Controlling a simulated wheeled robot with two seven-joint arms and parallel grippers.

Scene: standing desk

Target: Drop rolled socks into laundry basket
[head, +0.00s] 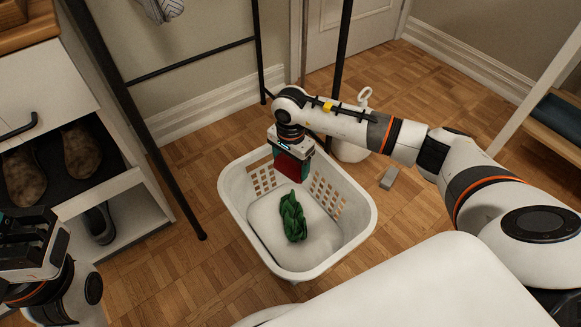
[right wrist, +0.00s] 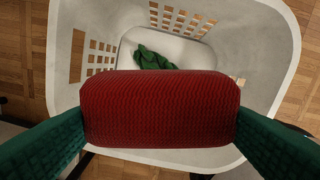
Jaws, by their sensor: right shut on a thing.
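The white laundry basket (head: 357,208) stands on the floor in the middle of the head view. Its slotted walls and rim (right wrist: 285,60) also fill much of the right wrist view. My right gripper (head: 292,160) is shut on a red ribbed rolled sock (head: 291,181), held from both ends over the back part of the basket; the sock also shows large in the right wrist view (right wrist: 160,108). A green twisted bundle (head: 293,217) lies inside on the pale basket bottom. My left gripper (head: 28,238) is at the left edge, away from the basket; its jaw opening is unclear.
A white cabinet (head: 120,205) with shoes (head: 82,150) on its shelves stands at the left. A black rack frame (head: 135,115) rises behind and left of the basket. A small grey block (head: 388,178) lies on the floor right of the basket.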

